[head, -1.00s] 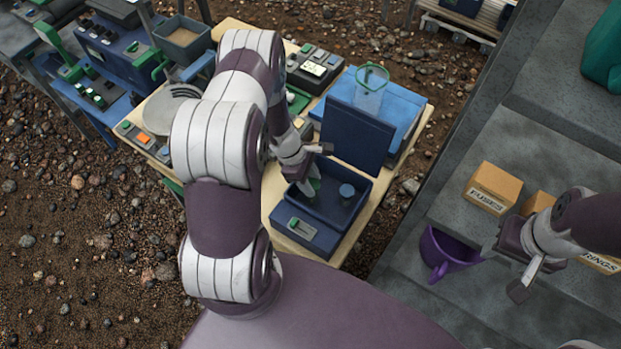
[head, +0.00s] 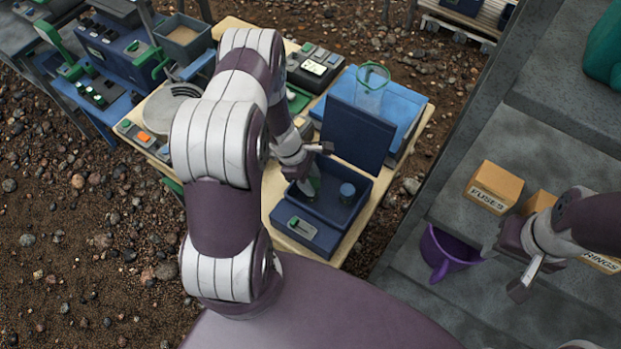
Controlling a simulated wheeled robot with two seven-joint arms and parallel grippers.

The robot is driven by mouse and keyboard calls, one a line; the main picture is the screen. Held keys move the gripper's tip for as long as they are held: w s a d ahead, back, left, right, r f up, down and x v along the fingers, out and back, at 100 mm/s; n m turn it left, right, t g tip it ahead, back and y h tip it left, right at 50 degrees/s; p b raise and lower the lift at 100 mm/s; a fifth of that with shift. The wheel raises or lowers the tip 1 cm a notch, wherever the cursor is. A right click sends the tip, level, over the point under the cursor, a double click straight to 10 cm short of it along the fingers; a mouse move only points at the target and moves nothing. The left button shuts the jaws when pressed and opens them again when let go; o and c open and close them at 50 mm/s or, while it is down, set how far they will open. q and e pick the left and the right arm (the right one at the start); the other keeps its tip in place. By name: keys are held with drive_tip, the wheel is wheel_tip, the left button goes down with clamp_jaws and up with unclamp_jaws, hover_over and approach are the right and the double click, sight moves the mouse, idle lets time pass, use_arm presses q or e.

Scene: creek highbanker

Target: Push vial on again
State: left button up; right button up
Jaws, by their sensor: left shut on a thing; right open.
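A dark blue box (head: 366,187) with its lid raised stands on the wooden table. Inside it, at the right, is a round blue-capped thing (head: 347,190), perhaps a vial or a post. My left gripper (head: 313,180) reaches down into the left part of the box. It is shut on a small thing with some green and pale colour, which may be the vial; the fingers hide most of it. I cannot tell whether it touches the box floor. My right gripper (head: 522,275) is open and empty at the right, over the grey steps.
A clear green-rimmed beaker (head: 371,85) stands on a blue case behind the raised lid. A scale (head: 314,69) and other devices crowd the table (head: 418,125).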

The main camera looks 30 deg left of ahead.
use_arm(q)
drive_tip(key=shift+f+b, duration=0.85)
drive_tip(key=shift+f, duration=0.2)
drive_tip(key=o, duration=0.9)
